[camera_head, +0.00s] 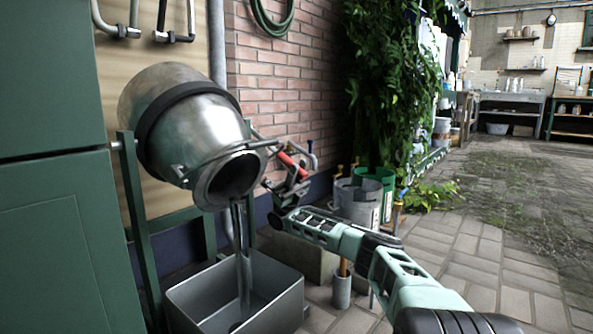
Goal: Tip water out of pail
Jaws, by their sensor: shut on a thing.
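A steel churn-like pail (195,120) with a dark band hangs tilted in a green stand (140,215). Its mouth (232,178) points down and to the right. A stream of water (243,265) falls from the mouth into a grey rectangular bin (289,297) on the ground below. My gripper (283,177) is beside the mouth on the right, shut on a handle with a red grip (293,163) that appears joined to the pail. The exact finger contact is small and partly hidden. The inside of the pail is dark.
A green cabinet (55,200) closes off the left. Metal and green buckets (358,200) stand against the brick wall (285,80), right of my gripper. Climbing leaves (395,85) hang behind them. The paved floor (480,240) on the right is open.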

